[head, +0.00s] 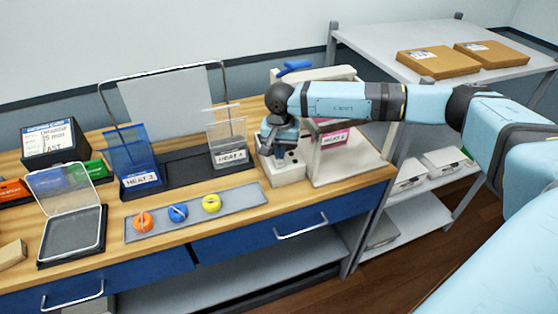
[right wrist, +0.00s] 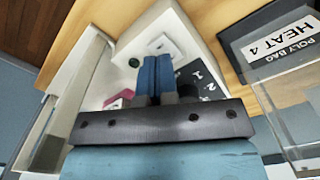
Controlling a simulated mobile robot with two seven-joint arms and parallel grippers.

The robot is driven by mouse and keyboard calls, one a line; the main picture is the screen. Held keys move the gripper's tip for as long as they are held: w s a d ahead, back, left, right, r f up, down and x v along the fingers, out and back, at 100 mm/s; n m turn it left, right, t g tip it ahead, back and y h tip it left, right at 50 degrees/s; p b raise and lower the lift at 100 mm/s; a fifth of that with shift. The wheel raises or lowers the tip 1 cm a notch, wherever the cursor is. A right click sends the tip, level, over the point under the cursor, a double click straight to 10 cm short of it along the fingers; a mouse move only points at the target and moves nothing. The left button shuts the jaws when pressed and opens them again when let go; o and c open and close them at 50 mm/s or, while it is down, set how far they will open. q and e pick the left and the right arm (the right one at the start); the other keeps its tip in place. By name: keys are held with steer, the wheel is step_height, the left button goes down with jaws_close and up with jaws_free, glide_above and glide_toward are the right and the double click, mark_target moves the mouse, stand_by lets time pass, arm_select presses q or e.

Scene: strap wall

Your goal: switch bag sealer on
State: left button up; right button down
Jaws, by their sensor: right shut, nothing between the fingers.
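The bag sealer (head: 288,174) is a white machine with a blue handle (head: 294,67) on top, at the right end of the wooden bench. My right arm and gripper hide part of it. In the right wrist view, its white front box (right wrist: 192,42) carries a pale switch (right wrist: 161,44), a small green spot (right wrist: 134,62) and a dark dial panel with numbers (right wrist: 205,82). I cannot tell the switch's position. My right gripper (head: 279,158) points down over this box; its blue fingers (right wrist: 156,60) are shut and empty, close to the switch. Contact is not clear. My left gripper is out of view.
A bag stand labelled HEAT 4 (head: 231,157) is just left of the sealer, with a blue HEAT 3 bag bin (head: 140,180) beyond. A grey strip (head: 184,226) holds orange, blue and yellow discs. A grey shelf rack (head: 375,42) with cardboard boxes stands right.

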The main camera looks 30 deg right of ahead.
mark_target(280, 164)
steer(key=shift+f+b, duration=1.1)
steer(key=shift+f, duration=0.4)
stand_by(0.4)
steer(key=shift+s+r, duration=0.1)
steer(key=shift+r+p, duration=0.5)
steer(key=shift+r, duration=0.35)
steer(key=shift+r+p, duration=1.05)
steer(key=shift+r, duration=1.55)
